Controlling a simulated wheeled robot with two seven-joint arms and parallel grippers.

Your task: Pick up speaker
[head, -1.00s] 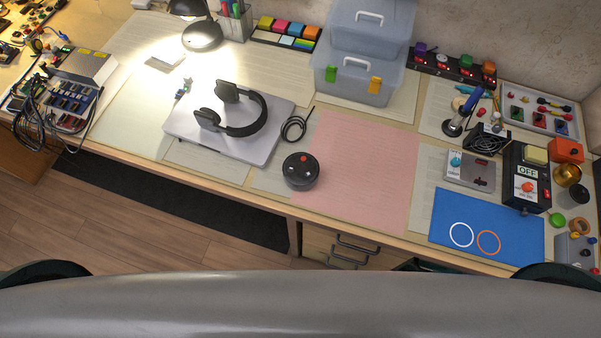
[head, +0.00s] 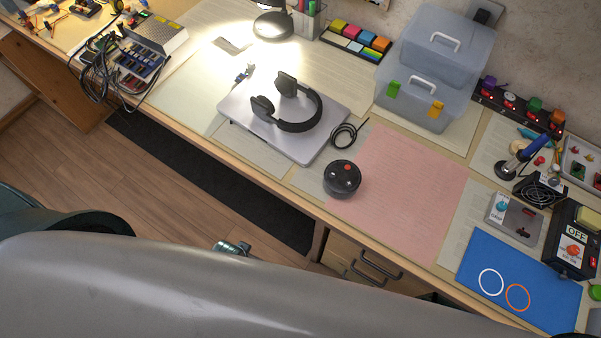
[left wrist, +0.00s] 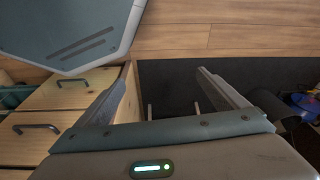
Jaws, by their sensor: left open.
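The speaker is a round black puck (head: 342,178) with a red button and small pale buttons on top. In the head view it stands upright on the workbench, at the left edge of the pink mat (head: 405,200). My left gripper (left wrist: 164,92) shows in the left wrist view with its fingers apart and nothing between them. It is over the floor and dark rug, beside the bench drawers, away from the speaker. The speaker is not visible in the left wrist view. A small teal part of mine shows below the bench edge in the head view. My right gripper is not in view.
Headphones (head: 290,104) lie on a closed laptop (head: 243,117) left of the speaker, with a coiled black cable (head: 350,132) behind it. Clear storage boxes (head: 423,98) stand farther back. The pink mat is bare. The bench front edge and drawers (head: 365,265) are nearest me.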

